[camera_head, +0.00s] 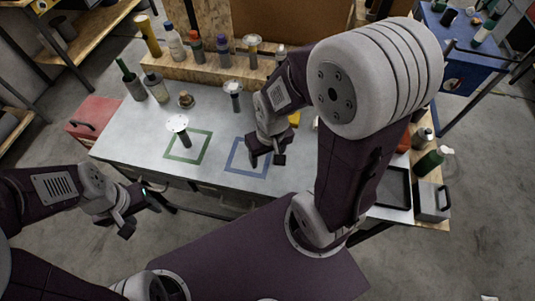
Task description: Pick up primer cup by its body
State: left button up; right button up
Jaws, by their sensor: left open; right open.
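No label marks the primer cup. Likely candidates are a white-topped dark-bodied item (178,123) standing upright by the green square outline (206,148) and a similar one (233,88) further back on the grey table (130,148). I cannot tell which is the primer cup. My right gripper (266,159) is open and empty above the blue square outline (245,174), to the right of both candidates and apart from them. My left gripper (140,216) is open and empty in front of the table's near edge, to the lower left.
A wooden shelf along the table's back holds bottles (174,43) and another flat-topped item (253,45). A green bottle (131,82) and a small brown item (186,99) stand left. A black tray (393,187) lies right. The front left of the table is clear.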

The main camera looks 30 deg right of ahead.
aim_at(159, 92)
jog(key=i+j+z, duration=0.1)
jog(key=j+z, duration=1.25)
jog(key=k+j+z, duration=0.1)
jog(key=j+z, duration=0.35)
